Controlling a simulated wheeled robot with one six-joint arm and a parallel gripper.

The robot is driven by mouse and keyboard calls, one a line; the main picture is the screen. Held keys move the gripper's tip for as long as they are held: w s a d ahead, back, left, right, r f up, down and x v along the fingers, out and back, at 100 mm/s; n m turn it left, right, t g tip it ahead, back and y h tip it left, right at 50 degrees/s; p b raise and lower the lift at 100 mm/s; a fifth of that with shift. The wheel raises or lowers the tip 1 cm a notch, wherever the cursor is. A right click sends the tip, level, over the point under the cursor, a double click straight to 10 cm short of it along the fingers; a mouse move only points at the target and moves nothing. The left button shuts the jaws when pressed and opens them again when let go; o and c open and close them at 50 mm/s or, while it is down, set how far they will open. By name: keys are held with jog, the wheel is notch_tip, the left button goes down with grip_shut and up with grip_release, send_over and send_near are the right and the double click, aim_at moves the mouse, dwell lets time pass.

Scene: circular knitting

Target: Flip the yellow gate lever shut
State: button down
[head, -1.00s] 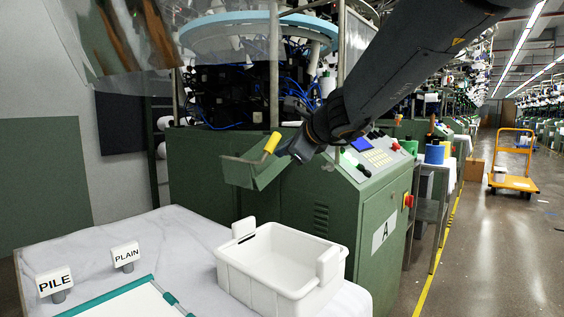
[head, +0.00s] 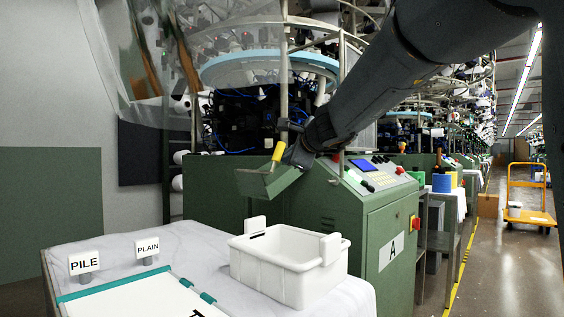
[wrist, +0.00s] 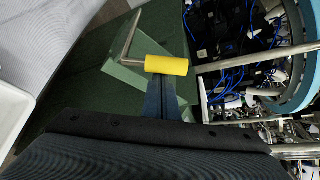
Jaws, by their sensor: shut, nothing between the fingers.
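The yellow gate lever (head: 278,152) stands nearly upright at the front of the green knitting machine, above a small green gate box (head: 262,184). My gripper (head: 291,158) is shut and empty, just right of the lever's yellow grip. In the wrist view the yellow grip (wrist: 166,65) lies across the ends of my shut fingers (wrist: 162,88) and hides their tips. I cannot tell whether the fingers touch the grip.
A white bin (head: 288,282) stands on the cloth-covered table (head: 215,262), with PILE (head: 84,263) and PLAIN (head: 147,248) signs to its left. The control panel (head: 372,172) is right of my gripper. A yellow cart (head: 528,215) stands in the aisle.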

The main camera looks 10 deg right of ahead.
jog(key=shift+s+a+r, duration=0.1)
dwell(0.7)
jog(key=w+d+f+b, duration=0.2)
jog(key=d+b, duration=0.1)
jog(key=d, duration=0.1)
jog(key=p+v, duration=0.2)
jog(key=v, duration=0.8)
jog(key=shift+s+a, duration=0.25)
jog(key=shift+a, duration=0.1)
